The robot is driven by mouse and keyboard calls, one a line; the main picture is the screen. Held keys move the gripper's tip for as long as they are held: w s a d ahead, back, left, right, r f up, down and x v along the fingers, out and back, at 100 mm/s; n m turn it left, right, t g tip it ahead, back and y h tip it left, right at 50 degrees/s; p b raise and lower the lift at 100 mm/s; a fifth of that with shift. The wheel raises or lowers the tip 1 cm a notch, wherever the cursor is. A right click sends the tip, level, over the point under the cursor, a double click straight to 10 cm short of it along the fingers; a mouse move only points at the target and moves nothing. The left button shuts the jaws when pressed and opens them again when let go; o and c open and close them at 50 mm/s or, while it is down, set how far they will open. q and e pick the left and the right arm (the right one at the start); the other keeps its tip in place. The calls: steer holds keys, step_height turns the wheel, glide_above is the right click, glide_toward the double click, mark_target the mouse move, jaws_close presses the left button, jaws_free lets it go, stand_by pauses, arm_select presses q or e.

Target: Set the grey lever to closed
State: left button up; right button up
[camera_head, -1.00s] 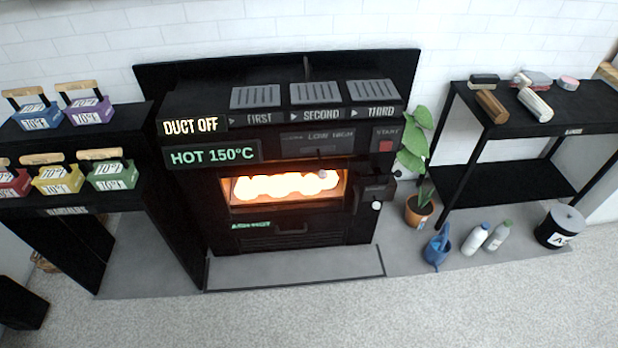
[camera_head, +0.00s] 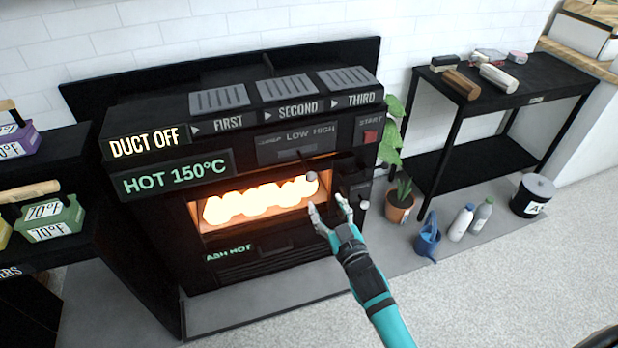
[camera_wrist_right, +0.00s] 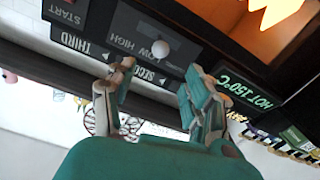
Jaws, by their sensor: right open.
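The grey lever (camera_head: 311,176) has a round knob on a thin stem. It juts out below a dark panel (camera_head: 292,140) marked LOW and HIGH, with a third word at its left too small to read surely. The lever's exact setting is hard to tell. My right gripper (camera_head: 328,205) is open and empty, in front of the stove just below and right of the knob. In the right wrist view the knob (camera_wrist_right: 161,48) shows beyond the open fingers (camera_wrist_right: 152,88), apart from them. My left gripper is not in view.
The glowing oven opening (camera_head: 260,200) lies directly behind the gripper. A black box with a pale knob (camera_head: 363,204) is at its right. A potted plant (camera_head: 398,207), blue watering can (camera_head: 428,238) and bottles stand on the floor by a black shelf (camera_head: 520,85).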

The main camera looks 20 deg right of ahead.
mark_target(313, 181)
steer(key=w, duration=0.3)
steer(key=w+b, duration=0.1)
steer(key=w, duration=0.6)
steer(key=shift+w+a+f, duration=0.15)
steer(key=shift+w+a, duration=0.05)
steer(key=shift+a, duration=0.1)
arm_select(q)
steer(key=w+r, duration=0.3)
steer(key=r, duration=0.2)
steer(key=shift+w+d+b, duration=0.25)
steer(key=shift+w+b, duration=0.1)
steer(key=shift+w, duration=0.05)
arm_select(e)
steer(key=shift+w, duration=0.8)
steer(key=shift+c, duration=0.2)
jaws_close()
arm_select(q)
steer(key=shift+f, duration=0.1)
arm_select(e)
steer(key=shift+a, duration=0.1)
steer(key=shift+f, duration=0.1)
